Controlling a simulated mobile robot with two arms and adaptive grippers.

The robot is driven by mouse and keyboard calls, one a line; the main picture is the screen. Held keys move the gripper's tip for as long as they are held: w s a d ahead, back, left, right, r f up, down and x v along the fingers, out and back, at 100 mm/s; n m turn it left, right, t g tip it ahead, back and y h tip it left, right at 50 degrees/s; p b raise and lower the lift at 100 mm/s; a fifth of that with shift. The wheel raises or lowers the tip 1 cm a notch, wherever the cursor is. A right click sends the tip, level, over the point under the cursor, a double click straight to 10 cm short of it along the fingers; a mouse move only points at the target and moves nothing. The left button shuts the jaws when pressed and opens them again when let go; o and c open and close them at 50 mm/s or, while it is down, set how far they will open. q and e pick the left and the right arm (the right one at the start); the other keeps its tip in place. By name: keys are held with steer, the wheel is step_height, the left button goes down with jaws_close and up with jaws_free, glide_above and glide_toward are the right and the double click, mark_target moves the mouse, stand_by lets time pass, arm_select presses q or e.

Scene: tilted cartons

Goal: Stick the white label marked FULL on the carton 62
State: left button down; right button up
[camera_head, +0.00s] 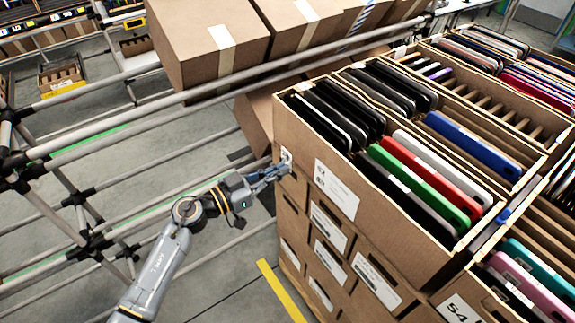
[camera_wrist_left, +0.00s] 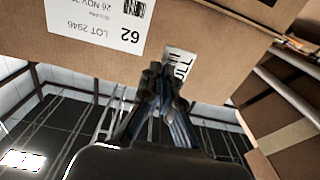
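Carton 62 (camera_head: 300,150) is an open brown carton filled with upright dark, green, red and white flat items. Its printed sheet (camera_head: 336,190) reads 62, upside down, in the left wrist view (camera_wrist_left: 95,22). The white label marked FULL (camera_wrist_left: 181,63) is at the carton's face beside that sheet, slightly tilted, with part of its text behind my fingers. It is small in the head view (camera_head: 286,157). My left gripper (camera_head: 284,170) is at the face, its fingertips together on the label's edge (camera_wrist_left: 160,72). Whether the label touches the carton all over is unclear. My right gripper is not seen.
Large closed cartons (camera_head: 215,45) lie tilted on a grey tube rack (camera_head: 150,105) at the upper left. Smaller labelled cartons (camera_head: 328,228) are stacked below carton 62. More open cartons of flat items (camera_head: 520,95) stand to the right. Floor shows at the lower left.

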mark_target(290, 164)
arm_select(q)
steer(key=b+x, duration=0.3)
steer(key=x, duration=0.2)
steer(key=shift+w+d+r, duration=0.1)
steer(key=shift+r, duration=0.05)
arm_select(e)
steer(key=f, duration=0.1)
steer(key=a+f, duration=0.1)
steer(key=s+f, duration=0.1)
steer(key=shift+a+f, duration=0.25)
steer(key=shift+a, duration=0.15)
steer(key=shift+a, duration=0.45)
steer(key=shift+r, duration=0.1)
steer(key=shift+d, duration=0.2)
